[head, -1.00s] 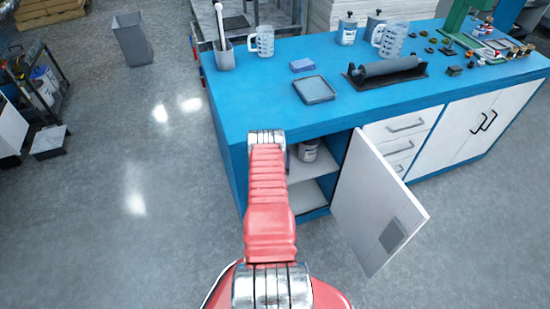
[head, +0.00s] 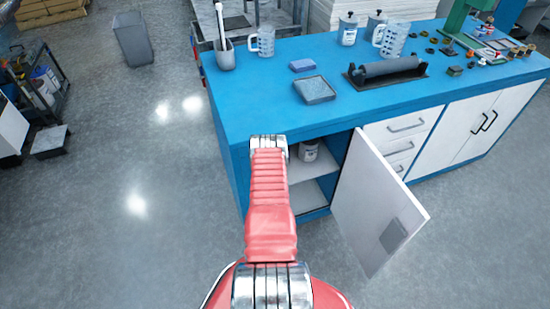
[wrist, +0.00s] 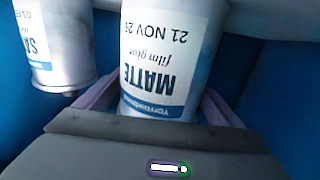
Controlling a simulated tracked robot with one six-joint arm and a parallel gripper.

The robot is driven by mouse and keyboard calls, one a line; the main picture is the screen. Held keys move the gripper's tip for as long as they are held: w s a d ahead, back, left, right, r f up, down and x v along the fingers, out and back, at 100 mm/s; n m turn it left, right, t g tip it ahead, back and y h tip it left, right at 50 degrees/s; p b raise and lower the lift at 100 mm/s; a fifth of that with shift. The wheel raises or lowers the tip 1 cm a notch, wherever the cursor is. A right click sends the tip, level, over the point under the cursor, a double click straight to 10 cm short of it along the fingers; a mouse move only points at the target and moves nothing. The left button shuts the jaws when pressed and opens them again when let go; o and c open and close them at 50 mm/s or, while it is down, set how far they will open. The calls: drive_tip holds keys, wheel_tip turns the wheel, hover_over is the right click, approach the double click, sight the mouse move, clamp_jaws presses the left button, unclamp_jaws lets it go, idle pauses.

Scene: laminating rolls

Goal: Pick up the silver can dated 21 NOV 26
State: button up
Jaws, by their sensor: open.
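A pale silver can with a white label (wrist: 165,60) reading "MATTE film glue" and "21 NOV 26" stands in the middle of the wrist view, its print upside down there. My gripper (wrist: 158,98) is open, with one finger on each side of this can's near end; I cannot tell whether they touch it. A second can (wrist: 58,45), its label partly cut off and starting "SA" and "03 FE", is at its left. In the head view one can (head: 309,151) shows inside the open cupboard; I cannot tell which. My gripper is hidden there.
The cupboard's white door (head: 378,205) stands open on the right. The blue bench top (head: 255,95) lies above the cupboard and carries jugs, a tray (head: 313,90), a roller (head: 388,68) and more cans (head: 347,30). Blue cupboard walls surround the cans.

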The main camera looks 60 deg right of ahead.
drive_tip(key=shift+w+d, duration=0.15)
drive_tip(key=shift+d, duration=0.25)
drive_tip(key=shift+r, duration=0.1)
drive_tip(key=c, duration=2.2)
drive_tip(key=shift+r, duration=0.15)
drive_tip(key=shift+r, duration=1.7)
drive_tip(key=s+a, duration=0.3)
drive_tip(key=s, duration=0.2)
drive_tip(key=s+a, duration=0.3)
drive_tip(key=s, duration=0.2)
drive_tip(key=s+a, duration=0.2)
drive_tip(key=s, duration=0.3)
drive_tip(key=shift+s+a+f, duration=0.1)
drive_tip(key=shift+s+a, duration=0.25)
drive_tip(key=shift+a, duration=0.05)
